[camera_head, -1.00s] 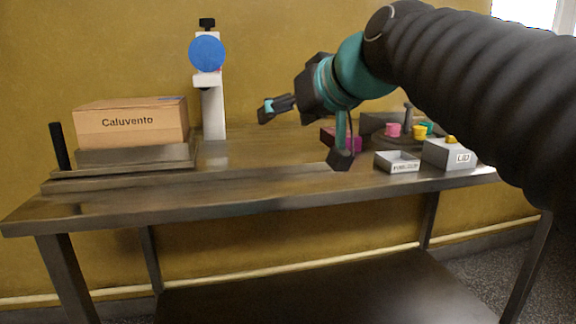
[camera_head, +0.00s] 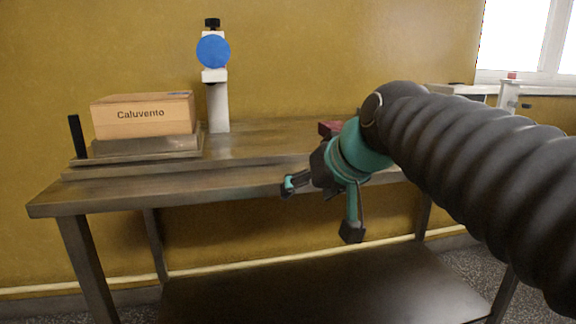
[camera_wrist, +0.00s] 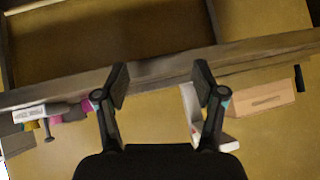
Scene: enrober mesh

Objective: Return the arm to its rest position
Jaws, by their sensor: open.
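My gripper (camera_head: 318,212) is open and empty in the head view, in front of the table's front edge, with its two fingers spread apart. It also shows in the wrist view (camera_wrist: 160,85), fingers apart with nothing between them. My arm comes in from the right and hides the right part of the table. The steel table (camera_head: 250,168) spans the middle of the head view.
A cardboard box marked Caluvento (camera_head: 143,115) sits on a metal platform (camera_head: 150,147) at the left. A white stand with a blue disc (camera_head: 213,52) is behind. A dark red block (camera_head: 329,128) shows beside my gripper. A lower shelf (camera_head: 320,288) is bare.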

